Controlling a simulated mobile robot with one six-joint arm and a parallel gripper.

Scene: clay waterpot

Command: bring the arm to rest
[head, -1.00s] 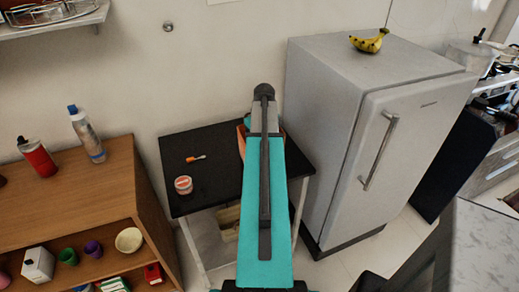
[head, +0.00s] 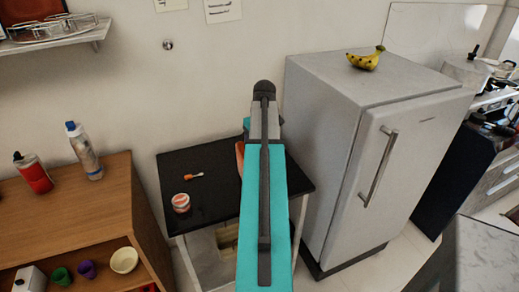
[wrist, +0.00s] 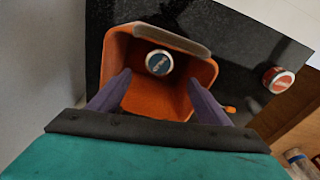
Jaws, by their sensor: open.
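My gripper (wrist: 160,78) is open in the wrist view, its two purple fingers apart over an orange pot (wrist: 126,62). Nothing shows between the fingertips except the pot's inside, farther off. A can (wrist: 159,63) with a blue-and-white top shows inside the pot. In the head view my teal arm reaches toward the black table (head: 205,212) and hides the gripper. Only a sliver of the pot (head: 239,158) shows left of the arm.
A red-and-white can (head: 181,203) and an orange-and-white item (head: 194,176) are on the black table. A grey fridge (head: 335,150) with bananas (head: 366,60) on top stands right. A wooden shelf unit (head: 80,225) with bottles stands left.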

